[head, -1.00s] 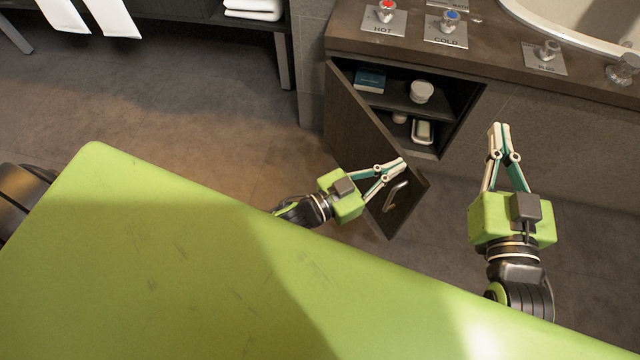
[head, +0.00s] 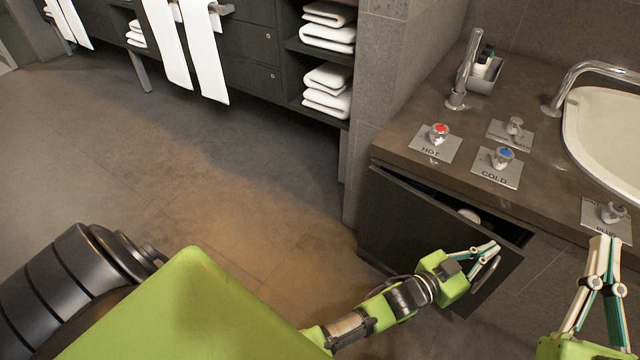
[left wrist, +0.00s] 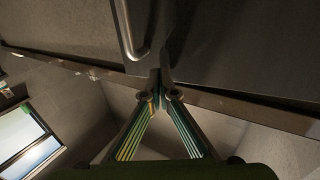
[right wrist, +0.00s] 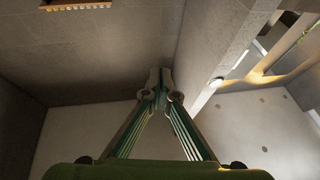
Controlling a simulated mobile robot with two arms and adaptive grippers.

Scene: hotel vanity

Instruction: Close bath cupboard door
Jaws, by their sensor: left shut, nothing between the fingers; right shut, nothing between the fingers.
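The dark cupboard door (head: 415,225) under the vanity counter is partly open, its free edge standing out from the cabinet. A narrow dark gap shows above it, with a white item (head: 469,215) inside. The door's metal handle (head: 487,272) is on its outer face near the free edge. My left gripper (head: 490,248) is shut and empty, at the outer face beside the handle; I cannot tell if it touches. The left wrist view shows the door face and the handle (left wrist: 135,35) close to the fingertips. My right gripper (head: 605,243) is shut and empty, right of the door, in front of the counter.
The brown counter (head: 420,125) carries hot (head: 439,134) and cold (head: 502,157) taps, a spout and a white basin (head: 605,130). Shelves with folded towels (head: 328,90) stand at the back. The floor (head: 200,170) left of the door is clear.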

